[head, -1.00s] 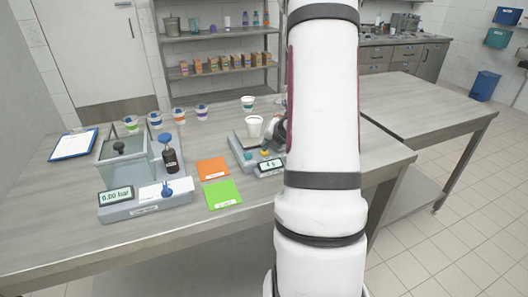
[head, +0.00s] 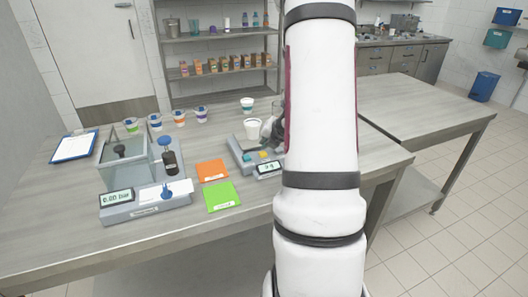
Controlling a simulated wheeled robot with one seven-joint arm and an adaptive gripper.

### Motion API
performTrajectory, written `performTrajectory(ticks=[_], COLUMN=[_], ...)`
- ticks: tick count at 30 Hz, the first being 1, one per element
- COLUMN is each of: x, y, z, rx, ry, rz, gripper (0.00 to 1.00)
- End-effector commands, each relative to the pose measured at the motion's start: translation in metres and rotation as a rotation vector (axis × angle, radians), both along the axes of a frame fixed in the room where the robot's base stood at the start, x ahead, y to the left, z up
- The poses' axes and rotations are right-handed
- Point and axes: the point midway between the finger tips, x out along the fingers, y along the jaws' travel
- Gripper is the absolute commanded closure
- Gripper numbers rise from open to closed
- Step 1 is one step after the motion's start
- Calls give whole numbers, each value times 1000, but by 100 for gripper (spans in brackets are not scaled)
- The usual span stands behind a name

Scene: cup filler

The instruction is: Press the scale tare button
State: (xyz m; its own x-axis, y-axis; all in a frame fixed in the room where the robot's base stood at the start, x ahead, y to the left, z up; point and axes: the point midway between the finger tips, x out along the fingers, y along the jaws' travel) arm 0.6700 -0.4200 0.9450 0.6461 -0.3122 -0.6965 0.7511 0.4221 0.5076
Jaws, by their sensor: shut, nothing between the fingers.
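The scale (head: 240,156) is a grey box on the table, left of my arm. A white cup (head: 252,130) stands on its pan. On its front are a small yellow button (head: 249,157), a teal button (head: 262,154) and a display (head: 268,168) whose digits are too small to read surely. I cannot tell from labels which button is tare. My gripper (head: 268,134) shows in part at the scale's right side, beside the cup and above the buttons. It is shut and holds nothing. My arm hides much of it and the scale's right edge.
Several cups stand behind, one (head: 247,104) near the scale. A clipboard (head: 74,146) lies far left.

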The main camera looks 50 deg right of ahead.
Motion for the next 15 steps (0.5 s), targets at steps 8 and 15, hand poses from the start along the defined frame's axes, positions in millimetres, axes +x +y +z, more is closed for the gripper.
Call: performTrajectory(ticks=[8,15], x=[0,-1], y=[0,0], z=[0,15], rx=[0,-1], ry=[0,0], rz=[0,1], gripper=[100,100])
